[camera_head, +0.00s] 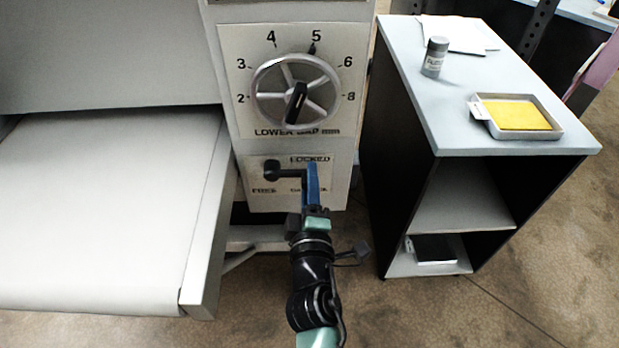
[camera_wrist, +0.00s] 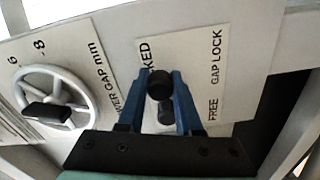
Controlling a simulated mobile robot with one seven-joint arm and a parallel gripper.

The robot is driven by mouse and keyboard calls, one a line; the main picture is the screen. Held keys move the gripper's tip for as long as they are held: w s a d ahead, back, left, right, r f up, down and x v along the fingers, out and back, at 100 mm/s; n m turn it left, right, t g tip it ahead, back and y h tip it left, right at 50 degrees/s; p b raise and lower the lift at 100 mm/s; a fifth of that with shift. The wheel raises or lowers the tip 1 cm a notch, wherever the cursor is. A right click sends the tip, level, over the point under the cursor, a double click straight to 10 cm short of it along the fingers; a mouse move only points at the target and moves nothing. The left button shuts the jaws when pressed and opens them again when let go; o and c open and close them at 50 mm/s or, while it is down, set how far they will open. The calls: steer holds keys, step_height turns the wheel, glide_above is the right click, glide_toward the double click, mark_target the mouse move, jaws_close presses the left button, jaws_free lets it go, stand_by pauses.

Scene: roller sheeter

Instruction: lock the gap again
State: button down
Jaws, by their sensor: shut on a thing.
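The gap lock lever (camera_head: 285,174) is black, on the small label panel under the dial. Its round left end shows clear of my gripper, and the lever runs rightward to the blue fingers. LOCKED is printed just above the fingers, FREE below the left end. My gripper (camera_head: 311,172) comes from below and covers the lever's right end and part of the panel. In the wrist view my gripper (camera_wrist: 161,75) has one finger on each side of the lever's black knob (camera_wrist: 159,86). The fingers are shut on it. Whether the lever is at its stop I cannot tell.
Above is the lower gap handwheel (camera_head: 297,90), its pointer by 5. A white belt bed (camera_head: 100,210) with a metal side rail lies left. A cabinet (camera_head: 400,85) at right holds a grey jar (camera_head: 435,58) and a tray with a yellow pad (camera_head: 518,115).

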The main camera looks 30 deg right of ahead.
steer(key=shift+r, duration=0.1)
stand_by(0.4)
steer(key=c, duration=0.6)
jaws_free()
steer(key=shift+b+v, duration=1.85)
steer(key=shift+v, duration=4.65)
